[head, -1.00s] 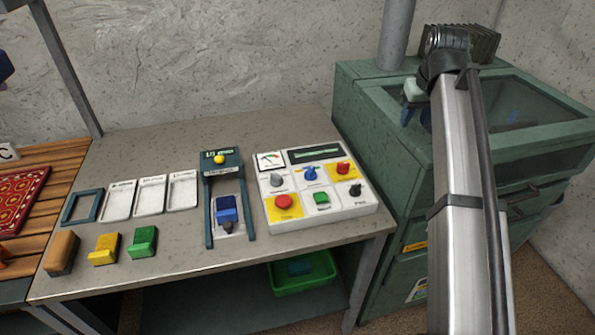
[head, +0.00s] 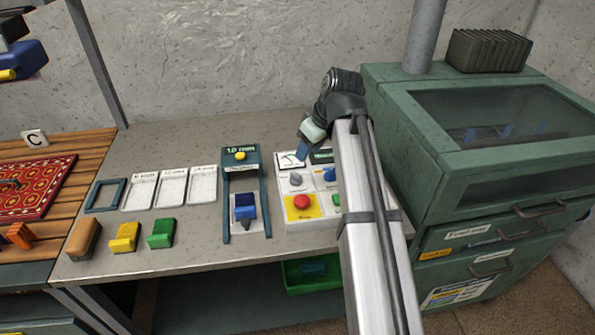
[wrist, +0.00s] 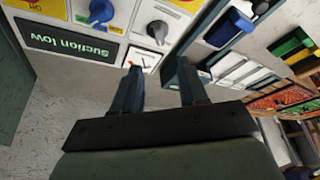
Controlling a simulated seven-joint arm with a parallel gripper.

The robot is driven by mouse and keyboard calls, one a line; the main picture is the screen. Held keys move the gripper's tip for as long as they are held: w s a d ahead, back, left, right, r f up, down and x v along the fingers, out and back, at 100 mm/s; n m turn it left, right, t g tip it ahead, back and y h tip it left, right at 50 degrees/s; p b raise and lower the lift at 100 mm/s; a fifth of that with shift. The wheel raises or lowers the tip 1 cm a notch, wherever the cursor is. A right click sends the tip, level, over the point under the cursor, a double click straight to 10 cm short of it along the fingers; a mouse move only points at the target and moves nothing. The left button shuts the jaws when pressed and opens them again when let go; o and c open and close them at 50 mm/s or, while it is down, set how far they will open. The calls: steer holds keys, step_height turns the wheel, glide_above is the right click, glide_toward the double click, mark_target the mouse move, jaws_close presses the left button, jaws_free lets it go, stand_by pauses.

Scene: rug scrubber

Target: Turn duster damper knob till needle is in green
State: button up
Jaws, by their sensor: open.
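The white control panel (head: 317,210) stands on the table, partly hidden by my arm. Its gauge (head: 290,158) is at the back left; in the wrist view the gauge (wrist: 143,61) is small, and I cannot tell which colour the needle is on. A grey knob (head: 296,180) is just in front of the gauge and also shows in the wrist view (wrist: 157,31). A blue knob (head: 329,175) is to its right, also in the wrist view (wrist: 100,11). The display (wrist: 57,39) reads "Suction low". My gripper (wrist: 160,66) is open and empty, above the panel's gauge edge, apart from the knobs.
Left of the panel is a blue stand (head: 241,160) with a yellow button. White trays (head: 172,187) and yellow and green blocks (head: 161,233) lie farther left. A green cabinet (head: 400,125) is close on the right.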

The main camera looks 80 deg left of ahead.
mark_target(296, 174)
steer(key=x, duration=1.1)
steer(key=shift+f, duration=0.15)
steer(key=shift+w, duration=0.1)
steer(key=shift+c, duration=0.2)
jaws_close()
